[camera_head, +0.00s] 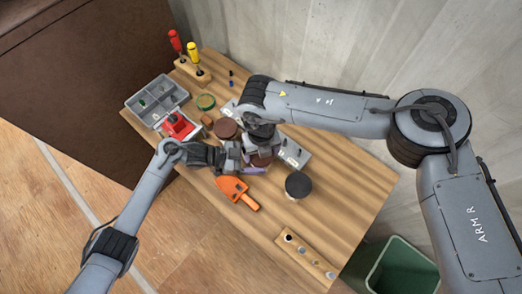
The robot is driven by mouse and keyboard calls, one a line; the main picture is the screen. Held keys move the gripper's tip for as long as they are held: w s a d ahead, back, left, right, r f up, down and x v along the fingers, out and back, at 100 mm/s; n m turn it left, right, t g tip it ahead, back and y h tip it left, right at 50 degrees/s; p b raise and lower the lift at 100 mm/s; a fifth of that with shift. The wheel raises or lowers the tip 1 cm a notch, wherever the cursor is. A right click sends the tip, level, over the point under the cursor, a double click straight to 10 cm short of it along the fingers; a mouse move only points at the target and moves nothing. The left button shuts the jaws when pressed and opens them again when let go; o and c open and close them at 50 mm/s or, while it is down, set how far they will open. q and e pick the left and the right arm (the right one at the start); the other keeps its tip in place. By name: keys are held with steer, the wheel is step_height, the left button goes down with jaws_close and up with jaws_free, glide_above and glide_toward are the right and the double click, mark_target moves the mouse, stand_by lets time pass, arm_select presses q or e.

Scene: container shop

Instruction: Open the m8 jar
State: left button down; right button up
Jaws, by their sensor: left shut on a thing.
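A jar with a brown lid (262,160) stands near the middle of the bench, mostly covered by my two grippers. No label on it can be read. My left gripper (243,157) comes in level from the left and is shut on the jar's side. My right gripper (262,151) points down over the lid from above. Its fingertips are largely hidden, so I cannot tell whether they touch or grip the lid. Another brown-lidded jar (226,128) stands just behind, and a dark-lidded jar (298,186) stands to the right.
An orange scraper-like tool (237,192) lies in front of the jar. A red item (180,125), a grey compartment tray (136,107) and a screwdriver holder (188,69) are at the left. A wooden strip with pegs (305,256) lies at front right. A green bin (392,270) stands below.

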steer(key=n, duration=0.4)
steer(key=shift+n, duration=0.4)
steer(key=n, duration=0.4)
steer(key=shift+n, duration=0.3)
steer(key=n, duration=0.4)
steer(key=shift+n, duration=0.3)
steer(key=n, duration=0.4)
steer(key=shift+r, duration=0.35)
steer(key=shift+r, duration=0.75)
steer(key=shift+r, duration=0.1)
